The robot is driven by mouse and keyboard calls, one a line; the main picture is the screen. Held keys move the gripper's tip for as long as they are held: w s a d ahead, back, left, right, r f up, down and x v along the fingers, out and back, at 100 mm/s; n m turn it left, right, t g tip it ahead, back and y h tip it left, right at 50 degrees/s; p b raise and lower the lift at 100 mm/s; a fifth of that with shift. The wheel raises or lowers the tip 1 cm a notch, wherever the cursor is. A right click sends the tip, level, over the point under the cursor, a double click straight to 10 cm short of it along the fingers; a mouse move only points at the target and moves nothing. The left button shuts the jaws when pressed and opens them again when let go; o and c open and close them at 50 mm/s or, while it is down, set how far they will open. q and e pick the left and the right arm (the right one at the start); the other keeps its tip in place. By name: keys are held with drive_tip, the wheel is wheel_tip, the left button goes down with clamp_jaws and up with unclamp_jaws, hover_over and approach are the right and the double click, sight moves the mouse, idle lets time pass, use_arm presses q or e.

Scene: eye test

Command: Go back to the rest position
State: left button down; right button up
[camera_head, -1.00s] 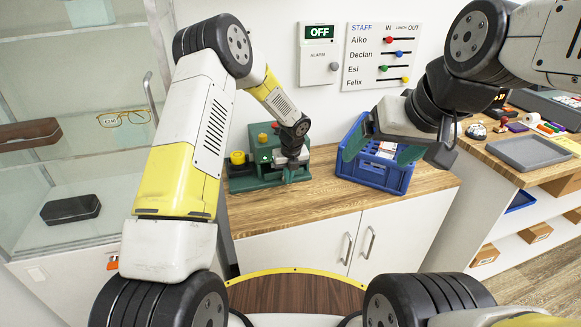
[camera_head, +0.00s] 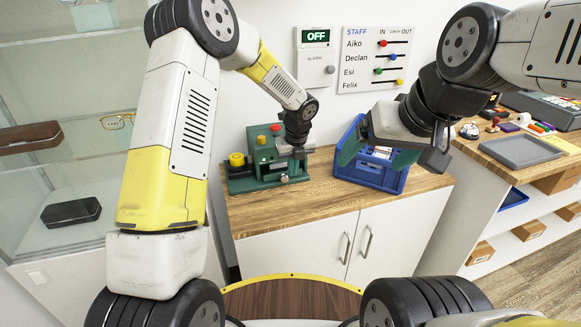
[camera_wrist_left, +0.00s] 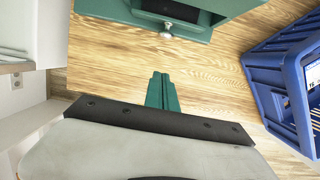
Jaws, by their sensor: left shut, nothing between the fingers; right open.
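My left gripper (camera_head: 298,154) is by the right side of the green machine (camera_head: 252,181) on the wooden counter in the head view. In the left wrist view its green fingers (camera_wrist_left: 162,90) are shut together with nothing between them, over bare counter. The green machine (camera_wrist_left: 190,20), with a silver knob, is beyond the fingertips there, apart from them. My right gripper (camera_head: 378,152) is open, its green fingers spread in front of and above the blue crate (camera_head: 368,175). It partly hides the crate, and I cannot tell whether it touches it.
The blue crate (camera_wrist_left: 275,85) is right of my left fingers in the wrist view. A glass cabinet (camera_head: 60,170) stands at the left. A side counter with a grey tray (camera_head: 518,152) is at the right. The counter front (camera_head: 300,205) is clear.

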use_arm(q)
drive_tip(key=s+a+r+n+t, duration=0.1)
drive_tip(key=s+a+r+n, duration=0.4)
drive_tip(key=s+r+n, duration=0.4)
drive_tip(key=s+a+r+n, duration=0.5)
drive_tip(key=a+r+n, duration=0.1)
drive_tip(key=r, duration=0.5)
drive_tip(key=s+a+r+n+t+h, duration=0.1)
drive_tip(key=s+r+n, duration=0.1)
drive_tip(key=s+n, duration=0.6)
drive_tip(key=s+a+r+n+t+h, duration=0.1)
drive_tip(key=s+a+r+n+h, duration=0.1)
drive_tip(key=s+n, duration=0.6)
drive_tip(key=shift+s+a+r+n+t, duration=0.15)
drive_tip(key=shift+s+r+n+t, duration=0.2)
drive_tip(key=shift+s, duration=0.45)
